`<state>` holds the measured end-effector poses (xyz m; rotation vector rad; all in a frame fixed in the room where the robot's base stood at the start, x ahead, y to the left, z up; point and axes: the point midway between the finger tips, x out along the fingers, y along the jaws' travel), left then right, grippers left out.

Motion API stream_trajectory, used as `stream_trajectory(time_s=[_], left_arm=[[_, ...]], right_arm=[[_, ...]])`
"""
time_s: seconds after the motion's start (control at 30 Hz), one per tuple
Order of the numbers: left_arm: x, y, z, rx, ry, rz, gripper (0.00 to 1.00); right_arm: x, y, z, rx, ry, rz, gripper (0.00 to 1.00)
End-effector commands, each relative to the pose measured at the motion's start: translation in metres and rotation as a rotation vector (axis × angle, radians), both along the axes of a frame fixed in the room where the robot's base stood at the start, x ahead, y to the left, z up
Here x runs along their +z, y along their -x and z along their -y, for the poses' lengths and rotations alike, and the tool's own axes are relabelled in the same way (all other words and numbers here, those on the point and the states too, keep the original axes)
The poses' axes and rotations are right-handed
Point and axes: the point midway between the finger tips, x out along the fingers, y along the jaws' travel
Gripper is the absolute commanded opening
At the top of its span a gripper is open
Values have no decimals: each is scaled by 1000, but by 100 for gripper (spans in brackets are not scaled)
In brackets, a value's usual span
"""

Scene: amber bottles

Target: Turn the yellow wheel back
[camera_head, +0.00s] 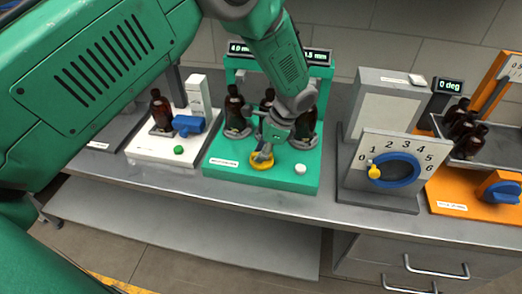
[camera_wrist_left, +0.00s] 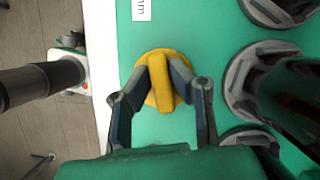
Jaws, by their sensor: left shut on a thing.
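The yellow wheel (camera_head: 262,160) sits at the front of the green station (camera_head: 225,172), left of a white button. It also shows in the left wrist view (camera_wrist_left: 161,72) as a round knob with a raised bar across it. My left gripper (camera_head: 266,150) reaches down over the wheel from above. Its two fingers (camera_wrist_left: 163,85) are shut on the raised bar, one on each side. In the head view the gripper and wrist hide part of the wheel. My right gripper is in neither view.
Amber bottles (camera_head: 235,106) stand in round grey holders on the green station behind the wheel. A white station (camera_head: 150,150) with a blue handle is to the left. A grey dial panel (camera_head: 415,148) and an orange station (camera_head: 450,195) are to the right.

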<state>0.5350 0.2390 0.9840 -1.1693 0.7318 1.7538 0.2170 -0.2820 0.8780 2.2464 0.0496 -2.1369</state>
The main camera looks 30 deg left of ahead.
Motion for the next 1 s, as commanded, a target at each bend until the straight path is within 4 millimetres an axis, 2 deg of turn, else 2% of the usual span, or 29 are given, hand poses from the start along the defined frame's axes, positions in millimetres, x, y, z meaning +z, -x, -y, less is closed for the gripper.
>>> stream_trajectory(time_s=[0.03, 0.4, 0.97, 1.0], left_arm=[[6, -6, -1, -37, -2, 16, 0], [5, -7, -1, -206, -1, 15, 0], [4, -7, -1, -239, -2, 15, 0], [4, -7, -1, -239, -2, 15, 20]], right_arm=[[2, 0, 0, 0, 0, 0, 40], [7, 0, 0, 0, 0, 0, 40], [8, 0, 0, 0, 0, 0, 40], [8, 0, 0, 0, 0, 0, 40]])
